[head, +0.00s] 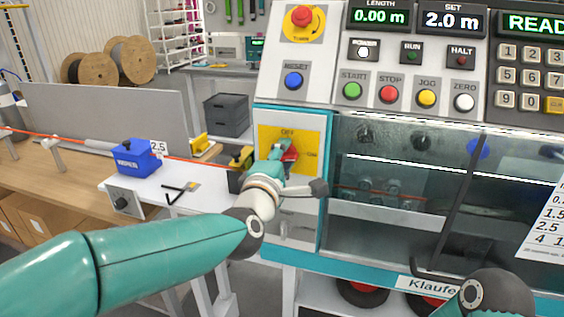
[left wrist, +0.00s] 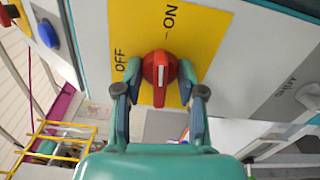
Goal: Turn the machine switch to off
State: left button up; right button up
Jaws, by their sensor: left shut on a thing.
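The red machine switch (head: 292,152) sits on a yellow plate (head: 309,136) marked OFF at the top and ON at the right, on the machine's left panel. My left gripper (head: 283,153) reaches it from the front and partly hides it. In the left wrist view, my left gripper (left wrist: 160,80) is shut on the red switch (left wrist: 160,69), one finger on each side. The knob's white mark runs up and down in that view, with OFF to its left and ON above right on the yellow plate (left wrist: 205,35).
Above the switch are a blue reset button (head: 293,81) and a red emergency stop (head: 302,16). A row of coloured buttons lies to the right. A blue box (head: 138,158) stands left on the cable line. A clear cover (head: 400,190) fronts the machine.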

pick_arm(q)
jog(key=shift+d+f+n+b, duration=0.1)
jog(key=shift+f+n+b, duration=0.1)
jog(key=shift+n+b, duration=0.7)
jog(key=shift+f+n+b, duration=0.2)
jog(key=shift+n+b, duration=0.6)
jog(key=shift+b, duration=0.15)
jog(key=shift+n+b, duration=1.7)
jog(key=shift+n, duration=0.2)
jog(key=n+b, duration=0.2)
jog(key=n, duration=0.1)
jog(key=shift+n, duration=0.4)
jog(key=n+b, duration=0.2)
jog(key=n, duration=0.2)
jog(key=o, duration=0.8)
jog(key=shift+r, duration=0.2)
jog(key=shift+r, duration=0.1)
jog(key=shift+s, duration=0.15)
